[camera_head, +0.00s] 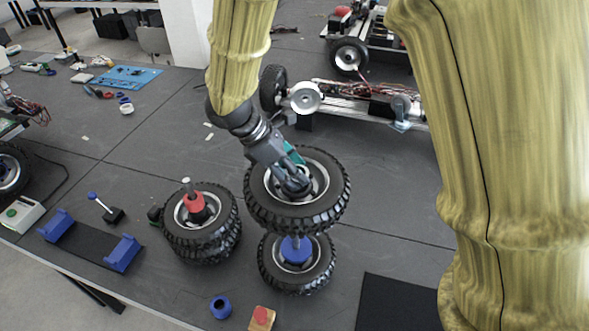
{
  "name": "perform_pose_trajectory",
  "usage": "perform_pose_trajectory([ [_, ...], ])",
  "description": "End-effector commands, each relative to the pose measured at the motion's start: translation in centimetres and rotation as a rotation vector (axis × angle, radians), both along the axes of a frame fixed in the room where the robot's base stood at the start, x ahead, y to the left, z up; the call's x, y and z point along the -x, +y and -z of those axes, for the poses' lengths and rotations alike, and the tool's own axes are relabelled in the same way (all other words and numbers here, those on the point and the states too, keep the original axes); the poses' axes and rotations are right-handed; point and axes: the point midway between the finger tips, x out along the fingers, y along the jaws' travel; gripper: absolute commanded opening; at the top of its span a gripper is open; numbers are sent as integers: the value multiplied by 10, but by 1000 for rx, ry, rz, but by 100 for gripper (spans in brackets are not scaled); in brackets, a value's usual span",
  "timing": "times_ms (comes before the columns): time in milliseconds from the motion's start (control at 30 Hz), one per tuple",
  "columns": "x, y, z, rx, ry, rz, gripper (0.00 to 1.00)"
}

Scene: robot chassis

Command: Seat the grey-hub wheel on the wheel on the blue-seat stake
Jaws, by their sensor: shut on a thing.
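My gripper (296,186) is shut on the hub of the grey-hub wheel (298,215), a black knobbly tyre with a grey rim. It holds this wheel above and slightly behind the wheel on the blue-seat stake (299,281). The held wheel looks nearly level and covers the far part of the lower wheel. The blue seat (296,249) shows in the lower wheel's centre, with a short pale stake part above it. A gap seems to show between the two wheels. The exact finger contact on the hub is too small to see.
Left of the held wheel stands a stack of wheels (202,228) on a stake with a red seat (195,203). A blue ring (220,306) and a wooden block with a red top (262,318) lie in front. A black mat (396,303) lies right. A chassis (350,100) stands behind.

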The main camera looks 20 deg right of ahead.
Motion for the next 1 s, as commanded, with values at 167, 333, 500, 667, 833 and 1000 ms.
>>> perform_pose_trajectory([
  [167,-1,-1,2,1,-1,0,0],
  [333,0,-1,10,2,0,0,0],
  [500,0,-1,20,1,-1,2,0],
  [667,0,-1,33,1,-1,3,0],
  [833,0,-2,43,1,-1,2,0],
  [1000,0,-2,53,1,-1,2,0],
])
